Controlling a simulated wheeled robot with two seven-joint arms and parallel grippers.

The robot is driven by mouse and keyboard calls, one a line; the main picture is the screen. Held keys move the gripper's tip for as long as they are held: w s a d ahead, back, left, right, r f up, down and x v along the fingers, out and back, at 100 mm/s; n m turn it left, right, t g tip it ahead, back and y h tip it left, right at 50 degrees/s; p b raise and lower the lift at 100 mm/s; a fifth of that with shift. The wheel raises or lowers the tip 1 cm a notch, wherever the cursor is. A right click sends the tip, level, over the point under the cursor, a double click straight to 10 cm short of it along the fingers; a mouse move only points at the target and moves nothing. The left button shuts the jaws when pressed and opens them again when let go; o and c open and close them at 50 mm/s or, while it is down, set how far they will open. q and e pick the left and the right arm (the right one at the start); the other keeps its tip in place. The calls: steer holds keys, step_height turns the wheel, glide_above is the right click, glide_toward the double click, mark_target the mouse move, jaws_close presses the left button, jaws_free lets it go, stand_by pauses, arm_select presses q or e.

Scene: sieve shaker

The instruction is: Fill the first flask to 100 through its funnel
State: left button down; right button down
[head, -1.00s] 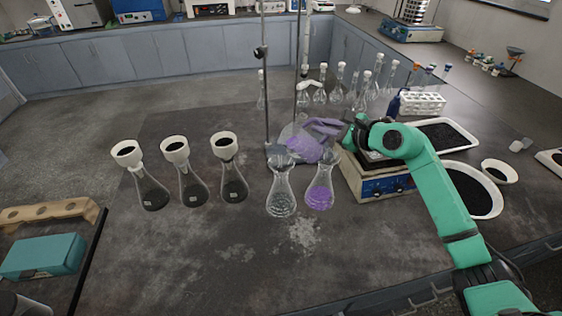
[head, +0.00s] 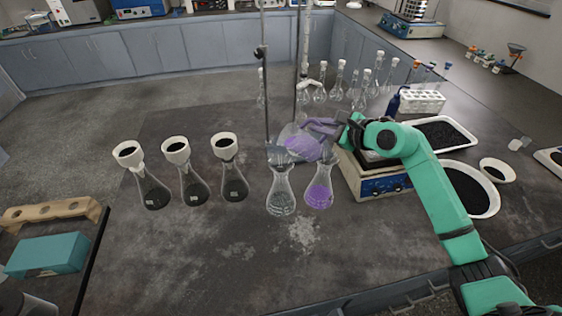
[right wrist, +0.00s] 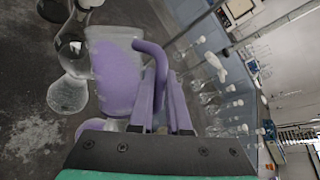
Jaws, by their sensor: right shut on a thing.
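A clear jug with a purple handle (head: 303,149) holds purple liquid and is tilted to the left. My right gripper (head: 340,127) is shut on its handle, above and behind two conical flasks. The left flask of the pair (head: 281,198) holds clear contents. The right flask (head: 319,195) holds purple liquid. A greyish funnel (head: 277,156) shows above the left flask; the jug overlaps the area above the right one. In the right wrist view the jug (right wrist: 115,75) is beside the clear flask (right wrist: 68,94). No stream is discernible. My left gripper is not in view.
Three flasks with black contents and white funnels (head: 185,185) stand left. A blue-based device (head: 383,186) is just right of the purple flask. A stand rod (head: 266,100) rises behind the jug. Several glass flasks (head: 365,85) stand farther back.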

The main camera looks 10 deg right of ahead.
steer(key=shift+s+a+r, duration=0.15)
steer(key=shift+s+r, duration=0.2)
steer(key=shift+w+f, duration=0.15)
steer(key=shift+w, duration=0.15)
steer(key=shift+p, duration=0.35)
